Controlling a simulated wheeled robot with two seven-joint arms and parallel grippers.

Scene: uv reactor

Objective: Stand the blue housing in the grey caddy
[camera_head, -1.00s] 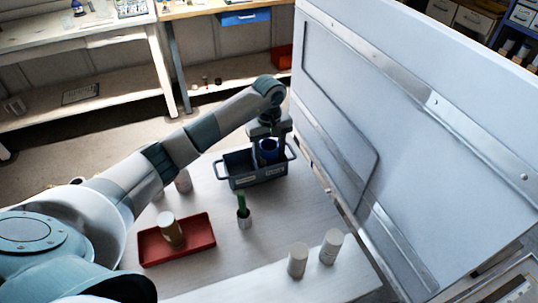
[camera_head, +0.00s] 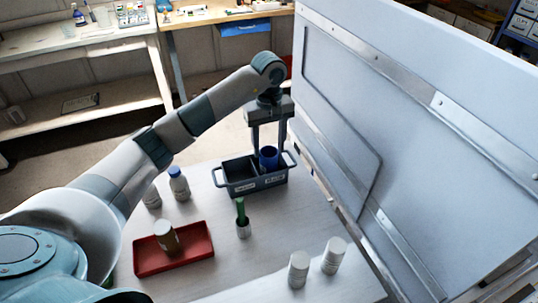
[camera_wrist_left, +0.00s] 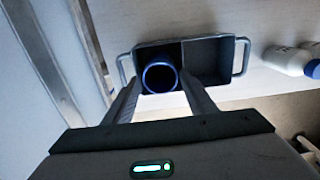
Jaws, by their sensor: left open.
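The blue housing (camera_head: 268,156) stands upright in the right compartment of the grey caddy (camera_head: 235,188). In the left wrist view the housing (camera_wrist_left: 160,77) shows as a blue ring seen from above, inside one compartment of the caddy (camera_wrist_left: 210,42); the other compartment is empty. My left gripper (camera_head: 268,146) is open above the caddy, its fingers spread to either side of the housing and apart from it. In the left wrist view its fingers (camera_wrist_left: 158,92) point down toward the caddy with the housing between them. My right gripper is not in view.
A red tray (camera_head: 145,262) holds a brown-and-white jar (camera_head: 167,237). A green-handled tool stands in a small cup (camera_head: 243,229). Two white jars (camera_head: 299,268) stand near the front, and a blue-capped bottle (camera_head: 179,184) behind the tray. A large grey panel (camera_head: 420,130) rises close at right.

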